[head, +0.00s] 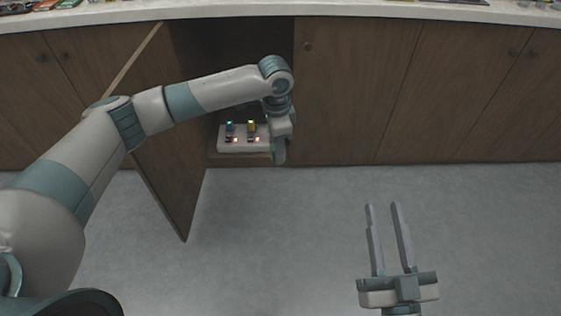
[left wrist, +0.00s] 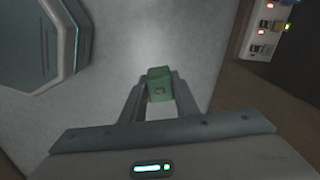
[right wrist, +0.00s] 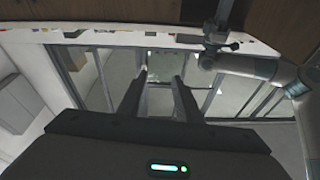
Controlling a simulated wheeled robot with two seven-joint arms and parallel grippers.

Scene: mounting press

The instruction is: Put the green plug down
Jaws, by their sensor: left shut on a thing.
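The green plug (left wrist: 160,84) is between the fingertips of my left gripper (left wrist: 160,98), which is shut on it. In the head view my left gripper (head: 279,152) points down at the front of the open cabinet, just right of the white power strip (head: 243,145), and mostly hides the plug. The strip lies on the cabinet floor with a blue plug (head: 230,128) and a yellow plug (head: 251,126) on it and red lights. It also shows at the top right of the left wrist view (left wrist: 253,40). My right gripper (head: 383,208) is open and empty over the floor.
The cabinet door (head: 165,140) stands open on the left, beside my left arm. Closed doors (head: 350,90) lie to the right. A pale counter (head: 330,9) with small items runs above. The grey floor (head: 290,240) in front is clear.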

